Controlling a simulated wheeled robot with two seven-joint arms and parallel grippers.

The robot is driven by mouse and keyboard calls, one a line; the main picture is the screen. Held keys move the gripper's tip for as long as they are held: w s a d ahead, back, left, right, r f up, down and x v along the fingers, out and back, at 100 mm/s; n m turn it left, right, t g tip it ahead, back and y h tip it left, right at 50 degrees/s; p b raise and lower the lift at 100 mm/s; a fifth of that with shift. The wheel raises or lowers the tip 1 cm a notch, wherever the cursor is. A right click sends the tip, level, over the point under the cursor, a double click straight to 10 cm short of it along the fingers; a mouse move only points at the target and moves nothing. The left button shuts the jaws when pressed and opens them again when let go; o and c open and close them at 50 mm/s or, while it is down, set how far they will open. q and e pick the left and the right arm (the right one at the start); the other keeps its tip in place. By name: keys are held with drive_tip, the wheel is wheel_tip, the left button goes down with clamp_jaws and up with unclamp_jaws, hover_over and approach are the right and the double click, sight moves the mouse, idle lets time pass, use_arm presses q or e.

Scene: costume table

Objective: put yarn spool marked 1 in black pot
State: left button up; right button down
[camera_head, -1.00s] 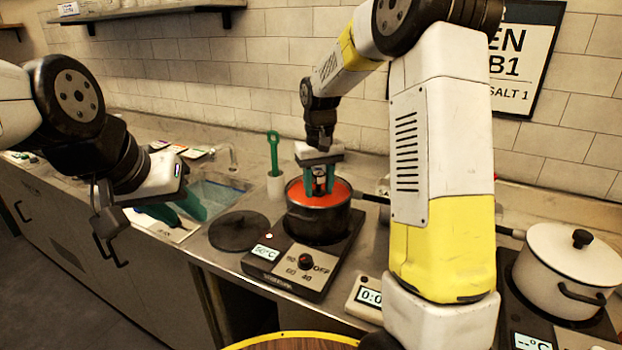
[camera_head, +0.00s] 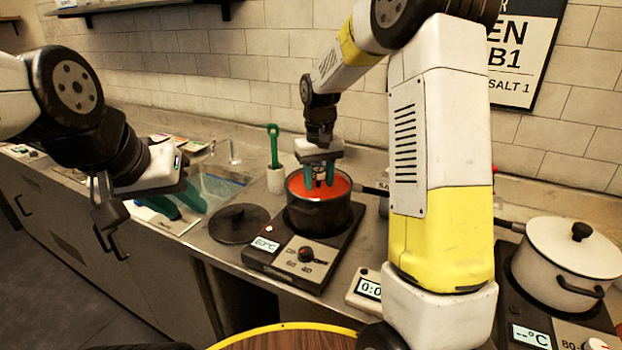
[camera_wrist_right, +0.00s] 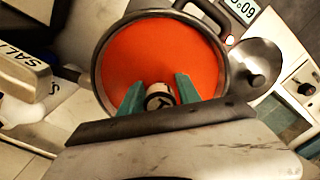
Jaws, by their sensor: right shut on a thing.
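The black pot (camera_head: 318,212) stands on a hotplate and holds bright red-orange liquid (camera_head: 335,187). My right gripper (camera_head: 319,178) points straight down over the pot, its teal fingertips inside the rim's outline. In the right wrist view, a small pale and dark spool (camera_wrist_right: 159,98) sits between the two fingers of my right gripper (camera_wrist_right: 160,92), over the red liquid. Its number is not readable, and whether it touches the liquid is not clear. My left gripper (camera_head: 182,206) is open and empty near the sink, left of the pot.
A dark round lid (camera_head: 238,224) lies left of the hotplate (camera_head: 300,255). A white cup with a green tool (camera_head: 274,150) stands behind. A timer (camera_head: 367,290) is in front right. A white lidded pot (camera_head: 568,262) stands far right.

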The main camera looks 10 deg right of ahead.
sight(319, 169)
drive_tip(key=shift+f, duration=0.15)
drive_tip(key=c, duration=0.8)
unclamp_jaws()
drive_tip(key=shift+o, duration=0.4)
drive_tip(key=o, duration=0.3)
drive_tip(key=shift+o, duration=0.2)
drive_tip(key=shift+r, duration=3.5)
